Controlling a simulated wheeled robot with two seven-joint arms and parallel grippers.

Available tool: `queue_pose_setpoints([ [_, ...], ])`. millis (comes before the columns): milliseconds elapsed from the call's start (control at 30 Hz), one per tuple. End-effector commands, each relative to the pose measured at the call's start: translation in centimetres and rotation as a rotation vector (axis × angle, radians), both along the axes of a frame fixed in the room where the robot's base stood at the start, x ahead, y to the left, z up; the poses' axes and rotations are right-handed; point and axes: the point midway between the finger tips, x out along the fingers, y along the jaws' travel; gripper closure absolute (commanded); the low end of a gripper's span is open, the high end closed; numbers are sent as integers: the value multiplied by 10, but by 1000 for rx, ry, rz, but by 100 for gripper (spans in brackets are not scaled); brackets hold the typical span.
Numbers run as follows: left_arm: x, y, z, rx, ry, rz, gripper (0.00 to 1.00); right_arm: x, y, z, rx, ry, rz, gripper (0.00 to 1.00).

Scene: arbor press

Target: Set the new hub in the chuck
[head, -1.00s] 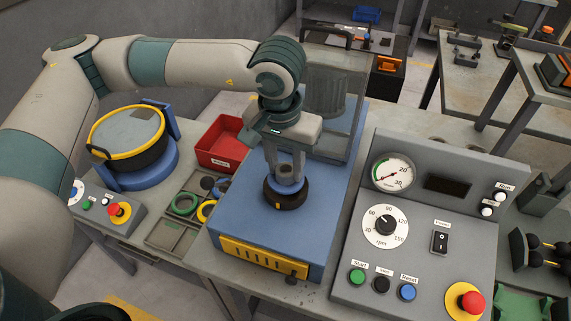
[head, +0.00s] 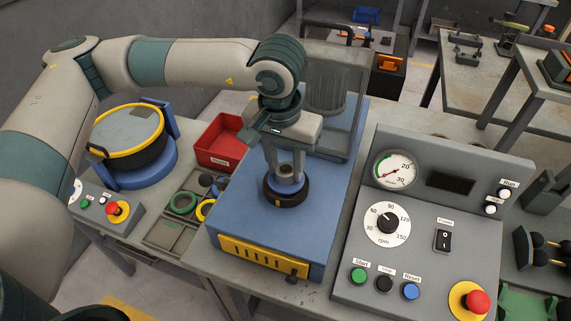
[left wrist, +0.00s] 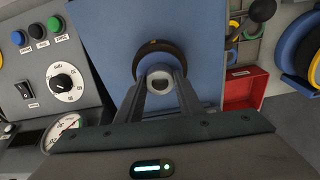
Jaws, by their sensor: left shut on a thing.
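My left gripper (head: 286,174) points down over the blue press base and is shut on the new hub (head: 286,169), a grey cylinder with a hole in its top. The hub also shows between the fingers in the left wrist view (left wrist: 159,75). The chuck (head: 287,198) is a dark round ring on the blue base, directly under the hub. In the left wrist view the chuck (left wrist: 143,60) has a small yellow mark on its rim. A blue ring shows around the fingertips inside the chuck. The fingers hide whether the hub touches the chuck floor. My right gripper is not in view.
The control panel (head: 420,230) with dials and buttons stands to the right. A red bin (head: 218,142), a tray (head: 172,236) with rings and a blue round fixture (head: 150,174) stand to the left. A clear guard (head: 335,95) rises behind the chuck.

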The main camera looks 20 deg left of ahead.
Motion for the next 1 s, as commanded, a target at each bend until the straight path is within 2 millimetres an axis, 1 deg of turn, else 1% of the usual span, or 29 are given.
queue_pose_setpoints([
  [367, 0, 0, -4, -1, -2, 0, 100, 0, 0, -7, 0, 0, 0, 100],
  [400, 0, 0, -4, -1, -2, 0, 64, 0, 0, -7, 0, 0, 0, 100],
  [467, 0, 0, -3, -1, -2, 0, 50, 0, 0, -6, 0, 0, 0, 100],
  [500, 0, 0, -3, -1, -1, 0, 45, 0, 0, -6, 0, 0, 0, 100],
  [900, 0, 0, -4, 0, 1, 0, 45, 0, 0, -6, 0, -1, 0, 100],
  [1000, 0, 0, -4, 0, 0, 0, 45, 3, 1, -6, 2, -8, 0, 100],
])
